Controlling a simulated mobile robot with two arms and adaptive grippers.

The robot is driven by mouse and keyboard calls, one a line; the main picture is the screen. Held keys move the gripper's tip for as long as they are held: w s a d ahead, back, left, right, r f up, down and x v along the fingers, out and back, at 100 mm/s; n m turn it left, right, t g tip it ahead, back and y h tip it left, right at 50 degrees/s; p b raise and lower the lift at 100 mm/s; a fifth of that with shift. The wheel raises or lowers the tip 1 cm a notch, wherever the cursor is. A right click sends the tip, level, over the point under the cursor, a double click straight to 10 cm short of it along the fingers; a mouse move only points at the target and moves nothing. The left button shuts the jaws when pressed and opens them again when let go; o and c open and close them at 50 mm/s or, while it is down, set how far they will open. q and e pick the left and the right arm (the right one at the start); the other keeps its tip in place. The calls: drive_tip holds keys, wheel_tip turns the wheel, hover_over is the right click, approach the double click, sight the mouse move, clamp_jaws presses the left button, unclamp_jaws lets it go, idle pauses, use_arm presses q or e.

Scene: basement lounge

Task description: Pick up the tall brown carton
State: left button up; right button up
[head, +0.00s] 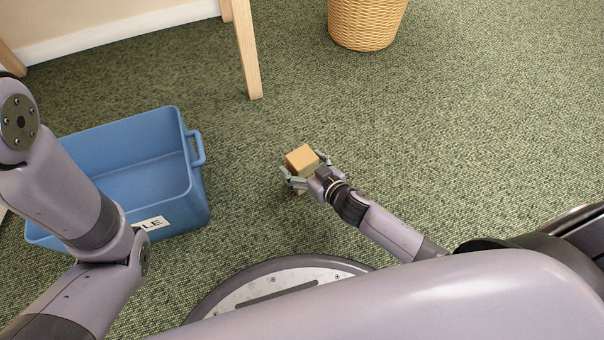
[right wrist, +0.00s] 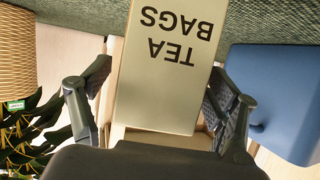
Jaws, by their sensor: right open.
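The tall brown carton (head: 302,158) stands on the green carpet, right of the blue bin. In the right wrist view the carton (right wrist: 165,70) shows a tan face with "TEA BAGS" printed on it, upside down in the picture. My right gripper (head: 305,168) is open, with its fingers on either side of the carton. In the right wrist view the fingers of the right gripper (right wrist: 157,108) flank the carton; whether either one touches it I cannot tell. The lower part of the carton is mostly hidden in the head view. My left arm shows at the left, but its gripper is out of view.
A blue bin (head: 197,150) with a partly hidden label stands left of the carton. A wooden leg (head: 247,55) and a wicker basket (head: 362,25) stand behind. Plant leaves (right wrist: 28,130) show in the right wrist view. The carpet to the right is clear.

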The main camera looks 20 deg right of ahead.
drive_tip(key=shift+w+a+f, duration=0.1)
drive_tip(key=shift+w, duration=0.1)
drive_tip(key=shift+c, duration=0.2)
drive_tip(key=c, duration=1.1)
